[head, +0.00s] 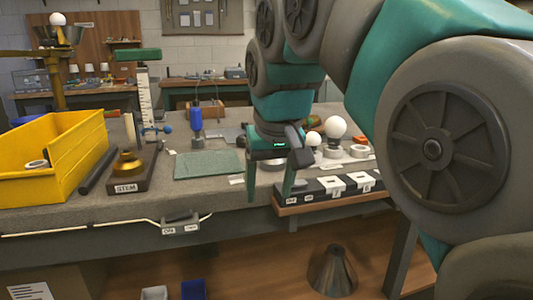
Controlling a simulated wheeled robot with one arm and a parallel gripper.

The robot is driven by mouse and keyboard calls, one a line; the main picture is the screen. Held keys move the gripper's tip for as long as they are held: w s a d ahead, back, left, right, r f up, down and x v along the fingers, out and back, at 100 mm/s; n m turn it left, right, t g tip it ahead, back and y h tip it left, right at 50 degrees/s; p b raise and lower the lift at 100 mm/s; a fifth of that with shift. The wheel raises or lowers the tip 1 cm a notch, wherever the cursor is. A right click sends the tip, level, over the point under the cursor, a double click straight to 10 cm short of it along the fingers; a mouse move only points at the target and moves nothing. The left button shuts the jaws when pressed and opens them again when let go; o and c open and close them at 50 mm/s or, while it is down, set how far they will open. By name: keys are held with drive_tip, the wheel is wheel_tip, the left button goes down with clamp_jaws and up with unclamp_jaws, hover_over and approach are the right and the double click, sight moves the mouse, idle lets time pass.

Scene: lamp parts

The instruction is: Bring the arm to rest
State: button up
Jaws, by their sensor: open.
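My gripper (270,188) is open in the head view, pointing down at the front edge of the grey workbench (225,210). Its two green-tipped fingers are spread, with nothing seen held between them. It hangs just left of a long dark tray (330,190) with white labelled squares. My arm reaches in from the right side of the view and hides part of the bench behind it.
A yellow bin (70,165) stands at the bench's left. A brass part (128,163) sits on a dark block. A cone-shaped shade (332,270) stands below the bench.

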drive_tip(key=s+d+f+m+g, duration=0.1)
drive_tip(key=s+d+f, duration=0.3)
drive_tip(key=s+f, duration=0.4)
drive_tip(key=s+d+f+m+g, duration=0.1)
drive_tip(key=s+d+f+g, duration=0.1)
drive_tip(key=s+d+f, duration=0.3)
drive_tip(key=s+d+f+m+g+h, duration=0.1)
drive_tip(key=s+d+f, duration=0.4)
drive_tip(key=s+f, duration=0.7)
wheel_tip(320, 180, down, 3)
drive_tip(key=shift+s+d+f+g, duration=0.15)
drive_tip(key=shift+d+g, duration=0.1)
drive_tip(key=shift+g, duration=0.55)
